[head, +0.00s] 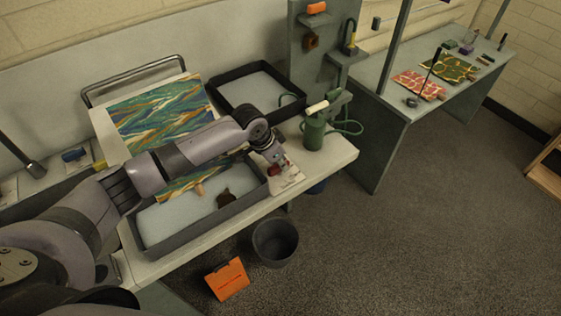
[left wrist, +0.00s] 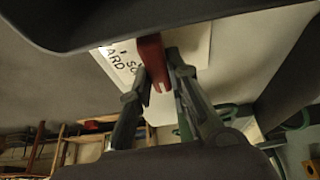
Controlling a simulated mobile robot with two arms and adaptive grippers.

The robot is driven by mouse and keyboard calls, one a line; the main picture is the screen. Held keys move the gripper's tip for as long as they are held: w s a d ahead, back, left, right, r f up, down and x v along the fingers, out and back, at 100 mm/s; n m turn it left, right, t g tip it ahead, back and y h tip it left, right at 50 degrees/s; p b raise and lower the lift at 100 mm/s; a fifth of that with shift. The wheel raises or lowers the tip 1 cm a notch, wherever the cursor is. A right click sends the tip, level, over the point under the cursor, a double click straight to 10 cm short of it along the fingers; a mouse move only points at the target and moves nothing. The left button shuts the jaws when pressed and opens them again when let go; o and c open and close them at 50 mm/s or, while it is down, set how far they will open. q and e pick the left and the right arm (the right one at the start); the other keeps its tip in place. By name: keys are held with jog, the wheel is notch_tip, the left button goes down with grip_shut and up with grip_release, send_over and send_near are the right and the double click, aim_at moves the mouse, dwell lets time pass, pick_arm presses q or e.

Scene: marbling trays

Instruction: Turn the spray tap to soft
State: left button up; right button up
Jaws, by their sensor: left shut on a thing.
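The spray tap shows as a red lever (left wrist: 151,58) in the left wrist view, between the fingers of my left gripper (left wrist: 158,84). The gripper is shut on it. Behind the lever is a white card (left wrist: 120,62) with black lettering, partly hidden; "SO" and "ARD" can be read. In the head view my left gripper (head: 282,168) is at the right end of the near tray, with a bit of red and the white card (head: 293,183) beside it. The arm hides much of the tap there, and its setting cannot be told. My right gripper is not in view.
The near tray (head: 196,229) lies under my left arm, with a dark tray (head: 213,92) behind it. A green canister (head: 313,133) with a hose stands right of the gripper. A grey bin (head: 275,243) and an orange object (head: 227,280) are on the floor.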

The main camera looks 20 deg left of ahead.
pick_arm(q)
grip_shut()
jog(key=shift+m, duration=0.9)
jog(key=shift+m+g+h+b, duration=0.3)
jog(key=shift+m+g+h, duration=0.15)
jog(key=shift+m, duration=0.35)
jog(key=m+g+b, duration=0.1)
jog(key=m+b, duration=0.1)
jog(key=m, duration=0.1)
jog(key=shift+s+d+m+h, duration=0.1)
jog(key=shift+m+h, duration=0.25)
jog(key=shift+m, duration=0.05)
jog(key=shift+m+g+b, duration=0.35)
jog(key=shift+m, duration=0.45)
